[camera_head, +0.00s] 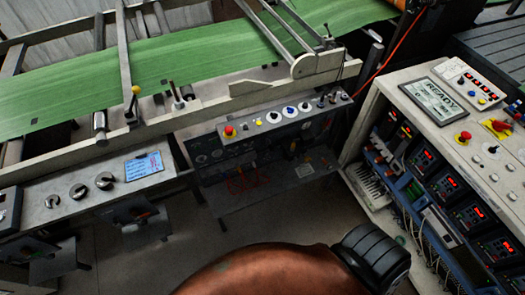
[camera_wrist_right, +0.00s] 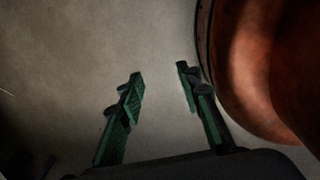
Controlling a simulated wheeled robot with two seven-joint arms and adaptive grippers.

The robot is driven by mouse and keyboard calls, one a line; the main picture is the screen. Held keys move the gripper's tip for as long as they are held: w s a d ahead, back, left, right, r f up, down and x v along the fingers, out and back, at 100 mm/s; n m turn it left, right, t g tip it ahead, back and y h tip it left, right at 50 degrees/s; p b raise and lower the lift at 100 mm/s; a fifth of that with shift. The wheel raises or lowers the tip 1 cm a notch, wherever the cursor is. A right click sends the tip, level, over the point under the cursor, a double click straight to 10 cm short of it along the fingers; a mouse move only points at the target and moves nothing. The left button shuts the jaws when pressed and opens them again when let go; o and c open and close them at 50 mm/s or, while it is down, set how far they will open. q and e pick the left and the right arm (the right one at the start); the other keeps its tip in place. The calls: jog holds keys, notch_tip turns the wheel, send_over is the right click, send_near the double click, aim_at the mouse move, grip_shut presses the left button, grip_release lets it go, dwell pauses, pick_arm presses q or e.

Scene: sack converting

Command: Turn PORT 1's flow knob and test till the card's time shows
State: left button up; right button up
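In the head view, a grey panel at the left carries a row of three dark knobs: a left knob (camera_head: 52,201), a middle knob (camera_head: 78,191) and a right knob (camera_head: 104,180). A blue card (camera_head: 144,165) with small unreadable writing lies to their right. I cannot read any port label, so I cannot tell which knob is PORT 1's. My right gripper (camera_wrist_right: 159,78) shows in the right wrist view with its two green and black fingers apart and nothing between them, over bare floor. Neither gripper shows in the head view.
A large copper-brown rounded body (camera_head: 265,272) fills the bottom of the head view; a similar surface is close right of my right gripper (camera_wrist_right: 250,60). A central console (camera_head: 262,125) has a red button and several dials. A right cabinet has a "READY" screen (camera_head: 440,100). Green web (camera_head: 190,55) crosses behind.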

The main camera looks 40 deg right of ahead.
grip_shut()
dwell(1.4)
